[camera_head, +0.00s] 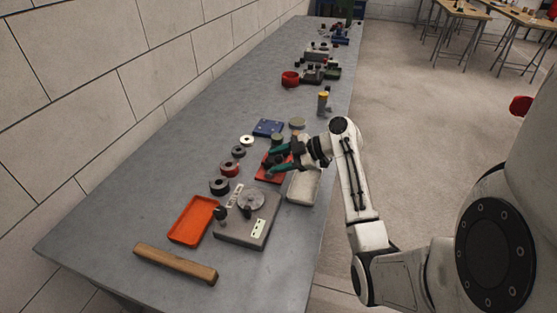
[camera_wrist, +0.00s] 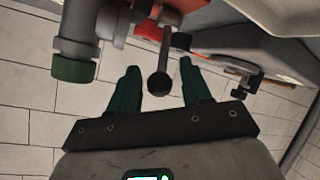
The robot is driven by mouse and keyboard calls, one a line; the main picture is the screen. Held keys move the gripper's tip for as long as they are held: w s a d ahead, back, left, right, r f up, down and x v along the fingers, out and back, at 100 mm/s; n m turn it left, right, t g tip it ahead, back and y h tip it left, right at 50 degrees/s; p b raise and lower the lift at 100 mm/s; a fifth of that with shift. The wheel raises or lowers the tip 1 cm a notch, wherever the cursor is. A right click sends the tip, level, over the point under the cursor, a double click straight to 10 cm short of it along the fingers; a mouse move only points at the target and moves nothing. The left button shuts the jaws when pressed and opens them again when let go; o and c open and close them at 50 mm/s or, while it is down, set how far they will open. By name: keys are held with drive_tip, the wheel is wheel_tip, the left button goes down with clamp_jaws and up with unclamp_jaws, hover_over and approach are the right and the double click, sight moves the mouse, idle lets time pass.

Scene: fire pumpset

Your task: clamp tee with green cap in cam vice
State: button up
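The tee with the green cap shows at the upper left of the wrist view as a grey fitting (camera_wrist: 72,45) with a green cap (camera_wrist: 74,70). Beside it is red and grey metal, apparently the cam vice (camera_wrist: 150,30). A lever with a dark ball knob (camera_wrist: 159,84) points down from it. My gripper (camera_wrist: 158,72) is open; its green fingers are on either side of the knob, with visible gaps. In the head view my gripper (camera_head: 275,160) is over the red vice base (camera_head: 264,176), which it partly hides. I cannot make out the tee there.
A pale bin (camera_head: 303,188) stands right of the vice. A grey fixture plate (camera_head: 240,234), an orange tray (camera_head: 193,220) and a wooden bar (camera_head: 175,264) are nearer. Several rings (camera_head: 230,169) lie to the left; a blue plate (camera_head: 268,127) lies behind.

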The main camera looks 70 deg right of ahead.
drive_tip(key=b+v, duration=0.1)
drive_tip(key=v, duration=0.9)
drive_tip(key=shift+s, duration=0.4)
drive_tip(key=shift+d+r, duration=0.1)
drive_tip(key=shift+r, duration=0.05)
